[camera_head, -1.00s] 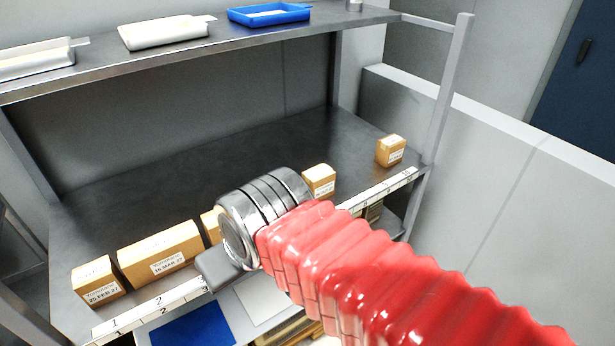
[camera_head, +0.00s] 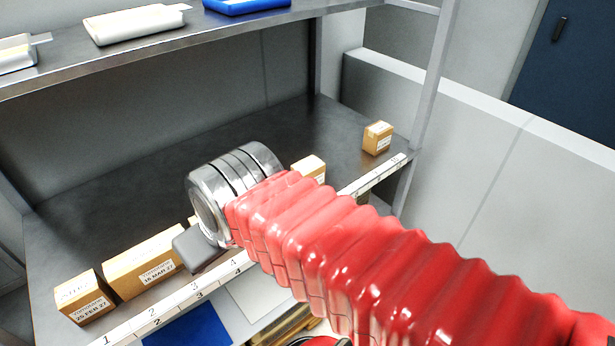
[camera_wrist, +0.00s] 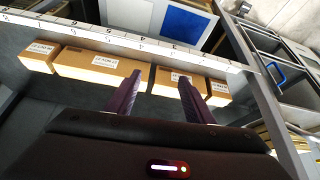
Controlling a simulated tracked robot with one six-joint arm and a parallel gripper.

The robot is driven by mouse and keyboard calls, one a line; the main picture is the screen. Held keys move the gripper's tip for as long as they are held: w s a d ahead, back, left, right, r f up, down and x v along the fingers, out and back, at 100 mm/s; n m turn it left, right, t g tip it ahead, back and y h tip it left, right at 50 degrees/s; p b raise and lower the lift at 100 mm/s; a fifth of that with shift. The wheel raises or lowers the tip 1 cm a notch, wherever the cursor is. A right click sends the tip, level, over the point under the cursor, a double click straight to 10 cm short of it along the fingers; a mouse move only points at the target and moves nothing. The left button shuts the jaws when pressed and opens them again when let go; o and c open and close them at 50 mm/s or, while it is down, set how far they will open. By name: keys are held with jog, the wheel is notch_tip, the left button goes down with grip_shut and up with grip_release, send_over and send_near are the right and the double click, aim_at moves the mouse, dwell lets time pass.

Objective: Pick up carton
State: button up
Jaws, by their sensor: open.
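Several tan cartons with white date labels stand in a row near the front edge of the shelf. In the head view, a small carton (camera_head: 85,298) is at the left, a long carton (camera_head: 142,264) beside it, and two small cartons (camera_head: 309,167) (camera_head: 377,138) farther right. My arm partly hides the row's middle. In the wrist view, my gripper (camera_wrist: 160,78) is open, its two dark fingers apart and reaching toward the row. A carton (camera_wrist: 168,78) shows between the fingertips, with a long carton (camera_wrist: 88,65) to the left and a small carton (camera_wrist: 216,91) to the right. I cannot tell whether the fingers touch any carton.
A white numbered strip (camera_head: 160,305) runs along the shelf's front edge. The shelf surface (camera_head: 110,195) behind the cartons is bare. An upper shelf holds a white container (camera_head: 135,24) and a blue tray (camera_head: 245,5). A shelf post (camera_head: 432,90) stands at the right.

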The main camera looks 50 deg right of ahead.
jog(key=o, duration=0.6)
jog(key=shift+g, duration=0.3)
jog(key=w+d, duration=0.1)
jog(key=d, duration=0.1)
jog(key=w+d+r, duration=0.1)
jog(key=w+d, duration=0.3)
jog(key=shift+w+r, duration=0.1)
jog(key=shift+r, duration=0.3)
jog(key=shift+o, duration=0.3)
jog(key=w+d, duration=0.4)
jog(key=d, duration=0.5)
jog(key=shift+w+d+r+m, duration=0.2)
jog(key=shift+w+r+m, duration=0.05)
jog(key=shift+w+m, duration=0.15)
send_near(309, 165)
notch_tip(309, 165, up, 3)
jog(key=shift+s+a+r+g+h, duration=0.2)
jog(key=shift+s+a+g+h, duration=0.1)
jog(key=shift+m, duration=0.3)
jog(key=shift+x, duration=4.3)
jog(key=shift+x, duration=2.65)
